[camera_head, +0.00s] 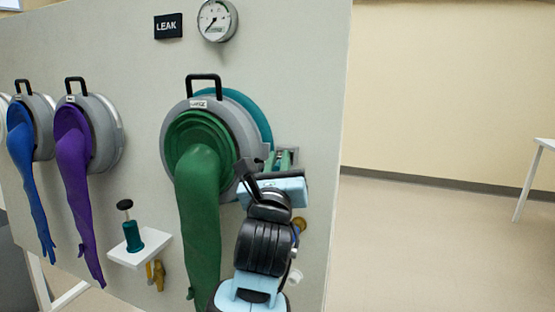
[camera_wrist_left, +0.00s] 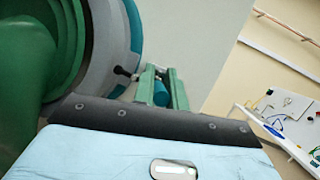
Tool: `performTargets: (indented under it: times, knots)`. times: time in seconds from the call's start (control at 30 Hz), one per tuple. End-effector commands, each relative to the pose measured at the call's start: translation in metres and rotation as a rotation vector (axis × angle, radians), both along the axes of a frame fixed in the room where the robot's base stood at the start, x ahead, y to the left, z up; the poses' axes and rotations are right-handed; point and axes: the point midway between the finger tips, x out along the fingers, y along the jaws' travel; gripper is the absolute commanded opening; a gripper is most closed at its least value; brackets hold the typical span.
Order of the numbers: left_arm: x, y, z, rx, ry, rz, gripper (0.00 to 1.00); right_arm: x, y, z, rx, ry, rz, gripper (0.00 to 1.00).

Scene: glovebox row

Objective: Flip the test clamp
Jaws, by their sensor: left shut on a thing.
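My right gripper is not in view.
The green glove (camera_head: 202,215) hangs from its port (camera_head: 172,128) close to the left of my arm. Purple (camera_head: 75,160) and blue (camera_head: 27,165) gloves hang farther left. A small white shelf (camera_head: 130,256) holds a teal plunger (camera_head: 132,236). A gauge (camera_head: 215,20) sits above. Open floor lies right.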

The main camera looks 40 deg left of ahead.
Motion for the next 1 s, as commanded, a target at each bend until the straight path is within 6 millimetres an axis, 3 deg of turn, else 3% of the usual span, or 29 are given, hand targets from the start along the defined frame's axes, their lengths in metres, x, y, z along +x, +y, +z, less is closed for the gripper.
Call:
performTargets:
  times: [0.37,0.4,0.53,1.0]
  knots:
    - [-0.0004,-0.0002,0.0006,-0.004,-0.004,-0.005,0.0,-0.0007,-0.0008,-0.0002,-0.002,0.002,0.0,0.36]
    - [-0.0004,-0.0002,0.0006,-0.005,-0.005,-0.005,0.17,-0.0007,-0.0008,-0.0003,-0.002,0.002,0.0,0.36]
    - [-0.0004,0.0,0.0005,-0.004,-0.003,-0.004,0.34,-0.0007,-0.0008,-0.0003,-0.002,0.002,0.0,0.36]
    - [0.0013,-0.0022,-0.005,-0.006,0.004,0.001,0.35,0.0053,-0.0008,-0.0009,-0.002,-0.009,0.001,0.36]
